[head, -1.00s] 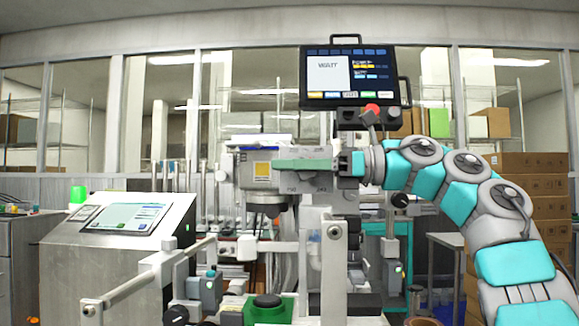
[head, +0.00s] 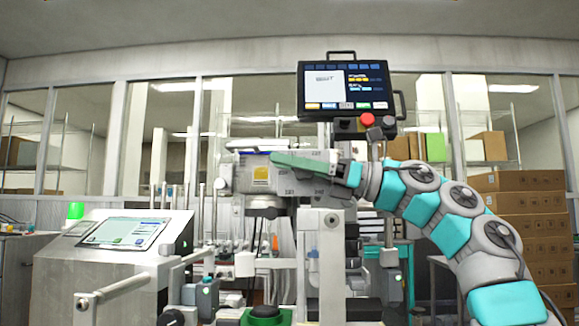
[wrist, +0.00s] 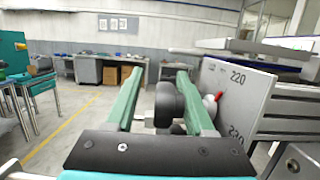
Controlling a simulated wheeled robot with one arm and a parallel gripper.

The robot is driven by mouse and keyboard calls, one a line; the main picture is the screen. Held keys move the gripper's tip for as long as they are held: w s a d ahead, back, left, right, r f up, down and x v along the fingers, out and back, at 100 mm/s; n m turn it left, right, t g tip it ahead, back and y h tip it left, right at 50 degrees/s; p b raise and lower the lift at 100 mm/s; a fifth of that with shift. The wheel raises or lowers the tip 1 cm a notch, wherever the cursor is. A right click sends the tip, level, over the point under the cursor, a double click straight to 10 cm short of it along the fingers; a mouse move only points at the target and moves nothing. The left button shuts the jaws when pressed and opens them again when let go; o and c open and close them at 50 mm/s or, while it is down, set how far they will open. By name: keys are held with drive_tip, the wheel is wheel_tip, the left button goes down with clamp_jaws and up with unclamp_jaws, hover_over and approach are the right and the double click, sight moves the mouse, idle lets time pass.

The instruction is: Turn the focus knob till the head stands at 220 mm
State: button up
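The focus knob (wrist: 168,104) is a dark round knob in the wrist view, between the two green fingers of my gripper (wrist: 157,76). A gap shows between the left finger and the knob; the right finger is close beside it, and contact cannot be told. The side plate of the head (wrist: 222,88) carries the numbers 220 and 230. A red pointer (wrist: 211,101) shows between them in height, partly behind the right finger; its exact reading is unclear. In the head view my gripper (head: 278,160) reaches left across the front of the grey machine head (head: 262,175).
A pendant screen (head: 349,89) with a red button hangs above my gripper. A console (head: 110,255) stands at left and cartons (head: 522,225) at right. Posts and a rail (head: 118,288) stand in front of the machine. Open floor (wrist: 75,125) shows at left in the wrist view.

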drive_tip(key=shift+w, duration=0.15)
drive_tip(key=shift+d, duration=0.15)
drive_tip(key=shift+d+f, duration=0.1)
drive_tip(key=shift+d, duration=0.1)
drive_tip(key=v, duration=0.7)
drive_tip(key=shift+b, duration=0.35)
drive_tip(key=shift+d, duration=0.2)
